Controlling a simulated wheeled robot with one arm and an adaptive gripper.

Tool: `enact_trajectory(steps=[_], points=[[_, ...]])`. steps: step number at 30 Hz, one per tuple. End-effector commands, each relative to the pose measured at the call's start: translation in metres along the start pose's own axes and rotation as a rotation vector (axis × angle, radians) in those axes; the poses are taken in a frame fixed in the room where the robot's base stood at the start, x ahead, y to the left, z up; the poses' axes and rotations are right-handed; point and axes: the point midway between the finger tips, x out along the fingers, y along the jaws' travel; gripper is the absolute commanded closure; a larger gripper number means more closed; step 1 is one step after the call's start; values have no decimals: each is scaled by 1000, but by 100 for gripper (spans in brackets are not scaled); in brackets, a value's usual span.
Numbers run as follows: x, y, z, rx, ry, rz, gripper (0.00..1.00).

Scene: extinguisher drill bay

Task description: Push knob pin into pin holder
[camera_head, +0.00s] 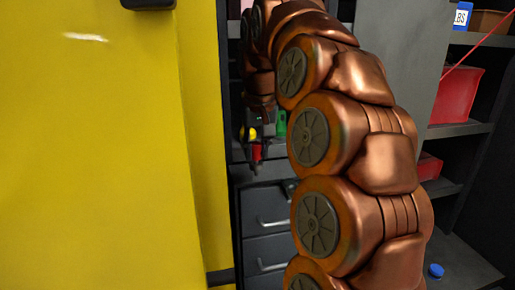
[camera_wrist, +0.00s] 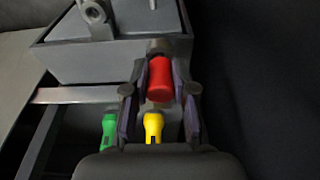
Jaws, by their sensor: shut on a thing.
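The red knob (camera_wrist: 160,82) of the pin is between the two fingers of my gripper (camera_wrist: 161,68) in the wrist view. The gripper is shut on it. The knob's far end meets a short grey round part (camera_wrist: 157,46) at the front of a grey block (camera_wrist: 105,62), which looks like the pin holder. The pin's shaft is hidden, so I cannot tell how deep it sits. In the head view, a small red piece (camera_head: 256,152) shows low beside the arm; my gripper is mostly hidden there.
A green handle (camera_wrist: 109,130) and a yellow handle (camera_wrist: 153,127) show below the gripper in the wrist view. A large yellow panel (camera_head: 90,150) stands left of the arm. Grey drawers (camera_head: 268,210) lie below, and shelves with a red bin (camera_head: 455,95) stand at right.

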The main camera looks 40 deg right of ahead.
Motion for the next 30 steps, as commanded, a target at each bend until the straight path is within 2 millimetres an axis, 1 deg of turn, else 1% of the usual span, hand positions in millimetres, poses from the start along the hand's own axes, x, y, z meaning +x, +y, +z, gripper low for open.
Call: enact_trajectory(steps=[17, 23, 24, 30], points=[[10, 0, 2, 0, 1, 0, 100], [9, 0, 2, 0, 0, 0, 100], [9, 0, 2, 0, 0, 0, 70], [9, 0, 2, 0, 0, 0, 49]])
